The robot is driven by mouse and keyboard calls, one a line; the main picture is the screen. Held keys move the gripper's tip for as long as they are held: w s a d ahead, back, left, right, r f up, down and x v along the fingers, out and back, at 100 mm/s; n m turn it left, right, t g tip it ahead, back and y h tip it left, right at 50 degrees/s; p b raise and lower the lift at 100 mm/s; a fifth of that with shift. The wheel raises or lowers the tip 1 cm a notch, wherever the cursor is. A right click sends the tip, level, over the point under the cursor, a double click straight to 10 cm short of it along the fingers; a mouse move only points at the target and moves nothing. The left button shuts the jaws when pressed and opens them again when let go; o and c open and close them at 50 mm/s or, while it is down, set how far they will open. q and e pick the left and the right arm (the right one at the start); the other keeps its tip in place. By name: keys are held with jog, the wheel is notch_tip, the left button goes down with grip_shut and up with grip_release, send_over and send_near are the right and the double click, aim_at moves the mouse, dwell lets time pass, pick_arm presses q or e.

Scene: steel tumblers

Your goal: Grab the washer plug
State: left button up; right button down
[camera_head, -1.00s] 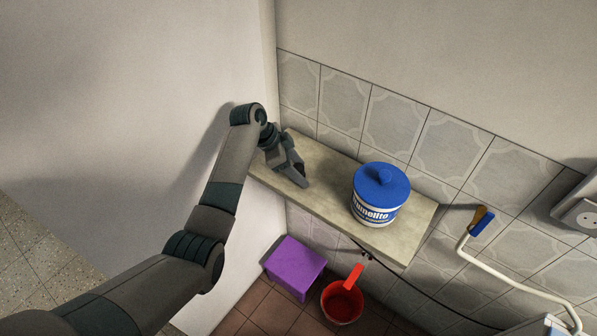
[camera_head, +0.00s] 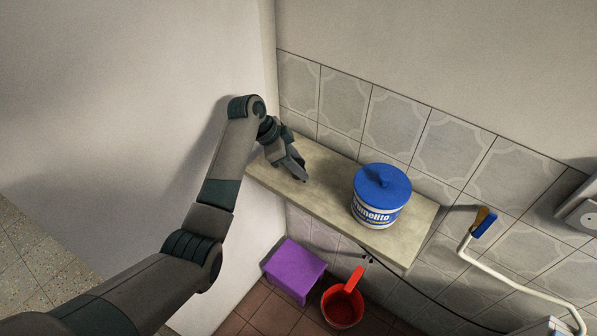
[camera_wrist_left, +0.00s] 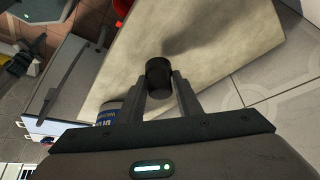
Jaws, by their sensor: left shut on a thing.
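A short black cylinder, the washer plug (camera_wrist_left: 159,74), shows in the left wrist view. It sits between the tips of my left gripper's two fingers (camera_wrist_left: 163,92), which are shut on it. In the head view my left gripper (camera_head: 300,173) is over the left end of the stone shelf (camera_head: 325,190), pointing down and to the right. The plug is mostly hidden by the fingers there. A shadow lies on the shelf beside the plug in the wrist view; I cannot tell how large any gap below it is. My right gripper is not in view.
A white tub with a blue lid (camera_head: 382,195) stands right of my gripper on the shelf. Tiled wall is behind, plain wall at left. Below are a purple stool (camera_head: 293,270) and a red pan (camera_head: 343,306). A white pipe (camera_head: 505,275) and wall socket (camera_head: 583,215) are at right.

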pick_arm(q)
jog(key=shift+r+b, duration=0.4)
jog(key=shift+r, duration=0.25)
jog(key=s+d+r+b, duration=0.3)
jog(key=s+d+r, duration=0.3)
jog(key=s, duration=0.3)
jog(key=shift+s+d+r+b, duration=0.15)
jog(key=shift+s+r+b, duration=0.25)
jog(key=shift+r, duration=0.3)
